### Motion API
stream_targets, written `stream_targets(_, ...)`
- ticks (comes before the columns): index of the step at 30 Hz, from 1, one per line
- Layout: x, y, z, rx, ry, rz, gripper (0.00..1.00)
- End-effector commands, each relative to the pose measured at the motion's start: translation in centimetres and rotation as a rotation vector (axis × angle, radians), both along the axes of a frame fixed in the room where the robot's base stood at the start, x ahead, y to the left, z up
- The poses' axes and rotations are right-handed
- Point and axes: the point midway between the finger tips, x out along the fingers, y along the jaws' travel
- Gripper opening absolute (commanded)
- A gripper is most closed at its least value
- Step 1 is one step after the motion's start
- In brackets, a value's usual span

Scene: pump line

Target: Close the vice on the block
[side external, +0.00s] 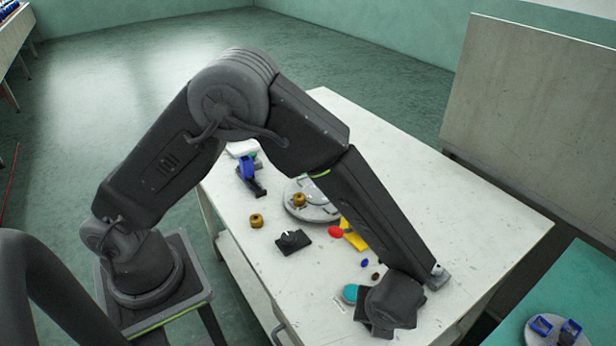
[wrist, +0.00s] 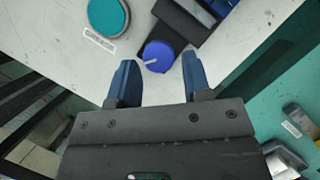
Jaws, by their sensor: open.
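In the wrist view, my gripper (wrist: 159,76) is open, with one blue finger on each side below a round blue knob (wrist: 158,55). The knob has a white mark and appears to lie between or just beyond the fingertips; I cannot tell whether they touch it. The knob sits at the end of a dark body (wrist: 182,22) with a blue part (wrist: 222,6) at the top edge, which looks like the vice. Its far end is cut off and I cannot make out the block. In the side view, my wrist hides the fingers and most of this area.
A teal disc (wrist: 107,16) with a label lies left of the knob. In the side view, the white table (side external: 460,215) also holds a round grey plate (side external: 310,212), yellow part (side external: 353,236), red piece (side external: 336,232), brass pieces (side external: 256,220) and a black block (side external: 293,241). The table's edge is close.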

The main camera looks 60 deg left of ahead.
Motion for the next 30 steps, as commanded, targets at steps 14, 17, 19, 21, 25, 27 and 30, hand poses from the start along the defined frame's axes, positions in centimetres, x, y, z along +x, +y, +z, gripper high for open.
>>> stream_targets(14,-2.5,-2.5,8.6,-0.001,-0.001,0.006,0.45)
stream_targets(17,-3.1,-3.0,10.3,0.001,-0.001,0.005,0.45)
stream_targets(19,-3.2,-2.7,11.5,-0.009,-0.003,0.033,0.45)
stream_targets(21,-2.9,-1.5,12.4,-0.042,-0.017,0.108,0.45)
stream_targets(25,-2.6,0.3,14.0,-0.1,-0.04,0.237,0.45)
stream_targets(27,-2.5,1.3,14.9,-0.13,-0.053,0.306,0.45)
stream_targets(30,-2.5,2.8,16.1,-0.176,-0.074,0.41,0.45)
